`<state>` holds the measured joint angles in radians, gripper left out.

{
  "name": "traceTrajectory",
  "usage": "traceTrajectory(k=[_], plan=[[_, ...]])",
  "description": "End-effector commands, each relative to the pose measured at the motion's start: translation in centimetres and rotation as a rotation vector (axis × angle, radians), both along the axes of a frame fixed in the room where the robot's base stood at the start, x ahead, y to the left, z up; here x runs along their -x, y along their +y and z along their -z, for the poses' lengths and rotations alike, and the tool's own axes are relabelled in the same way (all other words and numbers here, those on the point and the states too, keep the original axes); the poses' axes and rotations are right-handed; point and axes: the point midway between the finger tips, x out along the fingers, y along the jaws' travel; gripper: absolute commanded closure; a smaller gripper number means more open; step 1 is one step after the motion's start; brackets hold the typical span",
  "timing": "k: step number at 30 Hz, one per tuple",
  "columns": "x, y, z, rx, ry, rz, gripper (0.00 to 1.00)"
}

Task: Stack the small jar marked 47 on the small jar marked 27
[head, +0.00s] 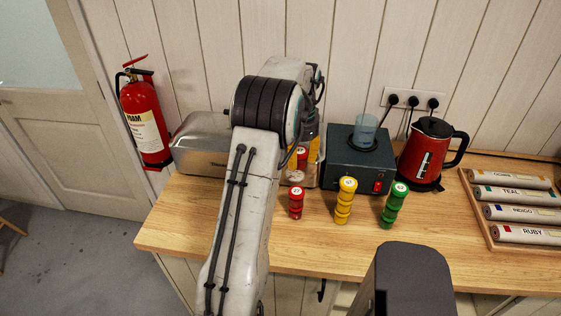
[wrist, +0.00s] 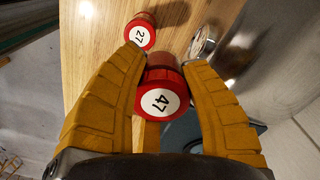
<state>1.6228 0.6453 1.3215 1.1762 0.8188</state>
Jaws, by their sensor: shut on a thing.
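The small red jar marked 47 (wrist: 160,100) is between the yellow fingers of my gripper (wrist: 165,62), which is shut on it. Its round white label faces the wrist camera. In the head view, my arm partly hides my gripper and this red jar (head: 301,154). The small red jar marked 27 (wrist: 140,32) stands on the wooden counter beyond the fingertips, apart from the held jar. In the head view, the standing red jar (head: 296,203) is at the front of the counter, left of the yellow jars, its number too small to read surely.
Stacked yellow jars (head: 345,203) and green jars (head: 394,206) stand to the right on the counter (head: 430,225). Behind are a dark box with a beaker (head: 350,155), a red kettle (head: 428,155) and a metal case (head: 195,145). A tray of labelled rolls (head: 475,215) is far right.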

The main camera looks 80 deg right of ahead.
Motion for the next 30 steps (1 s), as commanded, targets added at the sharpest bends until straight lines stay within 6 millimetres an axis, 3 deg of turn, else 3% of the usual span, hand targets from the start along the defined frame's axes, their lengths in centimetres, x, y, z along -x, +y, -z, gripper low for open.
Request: traceTrajectory(k=[15,21,30], plan=[[0.3,2.4,-1.1,-0.002,0.002,0.83,0.92],[0.2,2.9,-1.1,-0.003,0.003,1.026,0.92],[0.2,3.1,-0.9,-0.003,0.003,1.144,0.92]])
